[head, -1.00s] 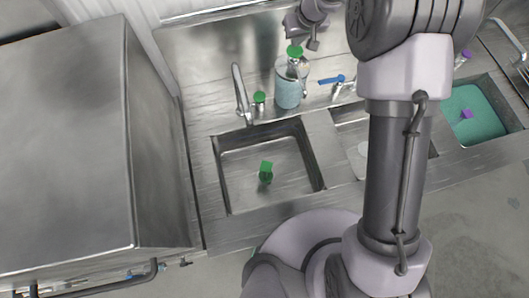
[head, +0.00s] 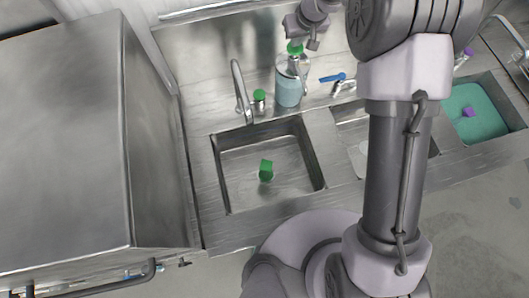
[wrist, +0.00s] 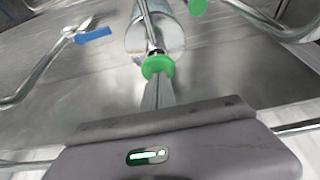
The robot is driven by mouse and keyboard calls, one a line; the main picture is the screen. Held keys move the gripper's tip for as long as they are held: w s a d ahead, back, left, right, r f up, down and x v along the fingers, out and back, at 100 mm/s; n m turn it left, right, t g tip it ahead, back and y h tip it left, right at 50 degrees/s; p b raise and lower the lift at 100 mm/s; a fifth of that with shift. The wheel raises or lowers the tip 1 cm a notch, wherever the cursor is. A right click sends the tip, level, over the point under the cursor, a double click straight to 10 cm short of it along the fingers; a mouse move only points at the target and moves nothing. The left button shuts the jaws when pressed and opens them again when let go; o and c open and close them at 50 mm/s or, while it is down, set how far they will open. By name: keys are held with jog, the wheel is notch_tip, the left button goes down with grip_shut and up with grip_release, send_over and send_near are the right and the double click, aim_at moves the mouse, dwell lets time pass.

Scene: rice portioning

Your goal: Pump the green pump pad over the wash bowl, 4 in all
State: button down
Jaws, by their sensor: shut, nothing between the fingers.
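The green pump pad (head: 295,48) tops a clear dispenser (head: 288,90) with pale blue liquid, standing behind the sinks. My gripper (head: 313,44) is shut and empty, just beside and above the pad in the head view. In the wrist view the pad (wrist: 158,66) lies right at the end of my shut fingers (wrist: 160,92); I cannot tell if they touch it. A green block (head: 266,168) shows in the left sink basin (head: 237,190), with something small and pale beneath it. I cannot make out which vessel is the wash bowl.
A curved faucet (head: 240,92) and a small green-capped container (head: 259,97) stand left of the dispenser. A blue-handled tap (head: 333,78) is to its right. A teal-filled basin (head: 478,138) with a purple block is far right. A large steel cabinet (head: 70,130) stands left.

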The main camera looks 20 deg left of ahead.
jog(key=shift+s+f+b, duration=0.1)
jog(key=shift+f+b, duration=0.9)
jog(key=shift+f, duration=0.15)
jog(key=shift+r, duration=0.1)
jog(key=shift+r+p, duration=0.95)
jog(key=shift+r, duration=0.8)
jog(key=shift+f, duration=0.15)
